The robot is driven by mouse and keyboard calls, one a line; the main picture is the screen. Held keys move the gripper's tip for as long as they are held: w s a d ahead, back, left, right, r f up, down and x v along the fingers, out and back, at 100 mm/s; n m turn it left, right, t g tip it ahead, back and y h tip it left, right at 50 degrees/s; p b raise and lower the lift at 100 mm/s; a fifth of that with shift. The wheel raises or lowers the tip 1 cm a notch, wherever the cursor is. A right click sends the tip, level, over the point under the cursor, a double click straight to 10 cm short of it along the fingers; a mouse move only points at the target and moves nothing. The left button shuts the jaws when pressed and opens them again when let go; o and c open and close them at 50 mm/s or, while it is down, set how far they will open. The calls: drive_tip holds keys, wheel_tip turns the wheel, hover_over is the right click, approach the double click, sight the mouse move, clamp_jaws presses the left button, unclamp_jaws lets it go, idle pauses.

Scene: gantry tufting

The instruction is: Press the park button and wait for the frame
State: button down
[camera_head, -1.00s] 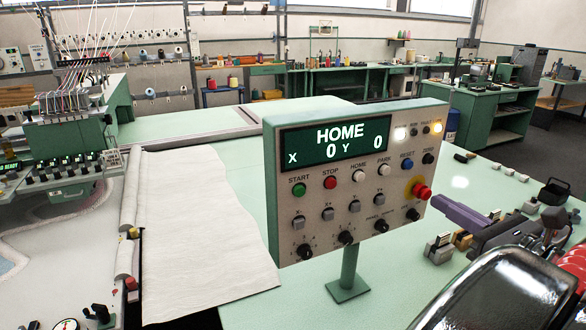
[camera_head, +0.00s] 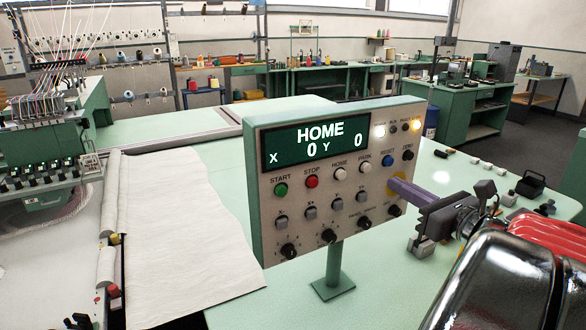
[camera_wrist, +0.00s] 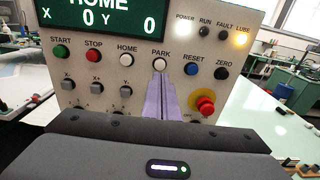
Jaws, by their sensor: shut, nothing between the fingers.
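The control panel (camera_head: 262,200) stands on a green post. Its display (camera_head: 318,146) reads HOME, X 0, Y 0. The white park button (camera_head: 365,168) is in the upper button row, between home and reset. My gripper (camera_head: 393,184) is shut and empty, its purple fingers pointing at the panel from the right. In the head view the fingertips are right of the park button and cover the emergency stop. The frame cannot be clearly identified.
The red stop button (camera_head: 312,182) and blue reset button (camera_head: 389,160) are near the park button. The emergency stop (camera_wrist: 205,104) sits below reset. White cloth (camera_head: 185,230) lies left of the panel, beside a multi-needle machine (camera_head: 40,135). Small parts lie on the green table at right.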

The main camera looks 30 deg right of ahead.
sight(369, 168)
drive_tip(key=shift+w+f, duration=0.1)
drive_tip(key=shift+w, duration=3.55)
